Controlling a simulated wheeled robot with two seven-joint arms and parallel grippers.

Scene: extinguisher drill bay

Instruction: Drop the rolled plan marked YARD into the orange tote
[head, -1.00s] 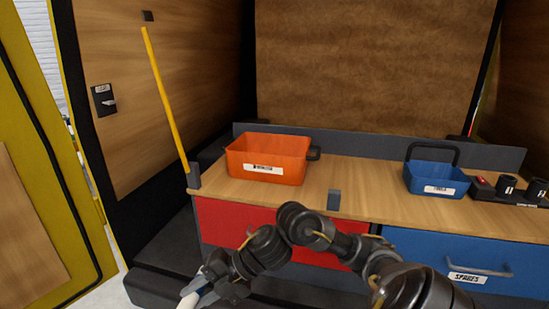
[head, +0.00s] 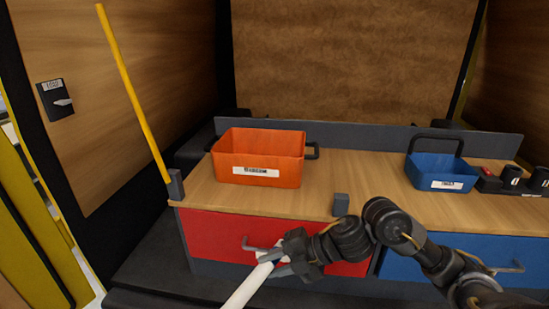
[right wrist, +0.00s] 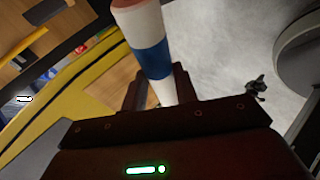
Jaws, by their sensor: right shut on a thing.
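The orange tote (head: 238,146) stands on the left part of the wooden worktop, with a white label on its front. My right gripper (head: 274,260) is shut on a white rolled plan (head: 246,288), in front of the red drawer and below the worktop. In the right wrist view the rolled plan (right wrist: 133,15) has a blue band and runs up between the fingers (right wrist: 152,88). No YARD marking is readable on it. The tote's inside floor is mostly hidden by its front wall. My left gripper is not in view.
A blue caddy (head: 440,172) with a handle stands on the worktop (head: 330,175) at right, beside a dark holder (head: 512,180). A small grey block (head: 340,205) sits at the front edge. A yellow pole (head: 132,92) leans at the tote's left. The worktop between tote and caddy is clear.

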